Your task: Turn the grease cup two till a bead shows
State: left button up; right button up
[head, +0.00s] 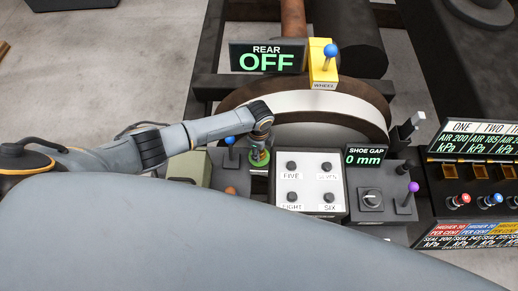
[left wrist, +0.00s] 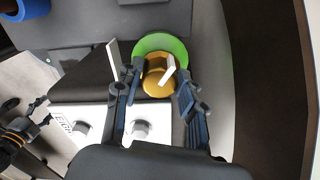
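My left gripper (head: 260,158) reaches down from the left onto a grease cup with a green ring, left of the white knob panel. In the left wrist view, the gold cup (left wrist: 157,84) has a pale bar across its top and sits on the green disc (left wrist: 172,46). My left fingers (left wrist: 158,73) stand on both sides of the cup and seem to touch it. No label on this cup is readable, and no bead shows. A dark jointed part with yellow bands (left wrist: 18,134), probably my right gripper, shows at the left wrist view's edge; its fingers are unclear.
The white panel (head: 309,205) with several knobs lies right of the cup. A blue-topped lever (head: 230,141) stands close to its left. The brown-rimmed wheel (head: 372,108) rises behind. Signs read REAR OFF (head: 267,57) and SHOE GAP 0 mm (head: 365,155). A purple-topped lever (head: 412,188) is further right.

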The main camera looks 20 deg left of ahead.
pick_arm(q)
jog(key=shift+o, duration=1.2)
jog(key=shift+r, duration=0.15)
notch_tip(320, 180, up, 12)
